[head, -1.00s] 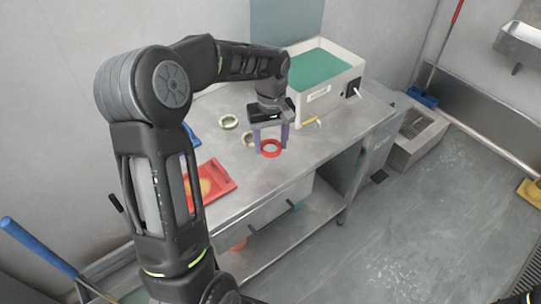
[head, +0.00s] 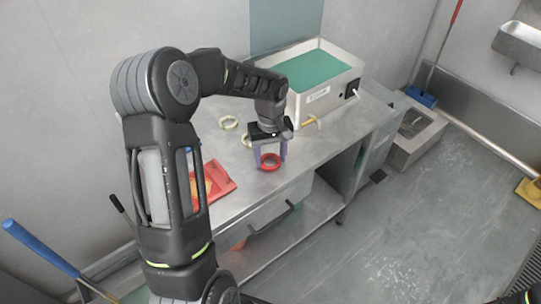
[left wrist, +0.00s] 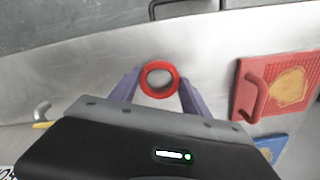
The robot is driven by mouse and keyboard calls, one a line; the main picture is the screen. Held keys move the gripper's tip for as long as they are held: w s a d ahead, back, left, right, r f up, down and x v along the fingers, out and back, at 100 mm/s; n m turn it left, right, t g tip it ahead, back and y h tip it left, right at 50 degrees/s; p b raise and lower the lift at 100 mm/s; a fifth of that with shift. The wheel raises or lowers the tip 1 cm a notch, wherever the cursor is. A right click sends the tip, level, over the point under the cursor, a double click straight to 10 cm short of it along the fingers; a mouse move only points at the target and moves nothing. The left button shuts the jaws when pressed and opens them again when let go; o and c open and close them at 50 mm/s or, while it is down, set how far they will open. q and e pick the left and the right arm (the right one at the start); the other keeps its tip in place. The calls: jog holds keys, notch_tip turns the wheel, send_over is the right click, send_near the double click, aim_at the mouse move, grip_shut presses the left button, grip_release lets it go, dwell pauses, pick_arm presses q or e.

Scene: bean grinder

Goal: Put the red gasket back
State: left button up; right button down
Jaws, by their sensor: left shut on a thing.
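The red gasket (head: 270,165) is a small ring near the table's front edge in the head view. It also shows in the left wrist view as a red ring (left wrist: 145,79) with bare metal visible through its hole. My left gripper (head: 270,155) points down and is shut on the gasket, with one purple finger on each side of it. I cannot tell whether the ring is lifted or touches the metal table (head: 290,185).
Pale rings (head: 228,122) lie on the table behind my left gripper. A red board with a handle (head: 216,186) lies to the left. A white-grey box with a green top (head: 325,92) stands at the back right, with a small yellow-handled item (head: 309,121) before it.

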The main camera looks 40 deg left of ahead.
pick_arm(q)
jog(key=shift+f, duration=0.1)
jog(key=o, duration=1.5)
jog(key=shift+c, duration=0.2)
notch_tip(320, 180, up, 12)
jog(key=b, duration=0.1)
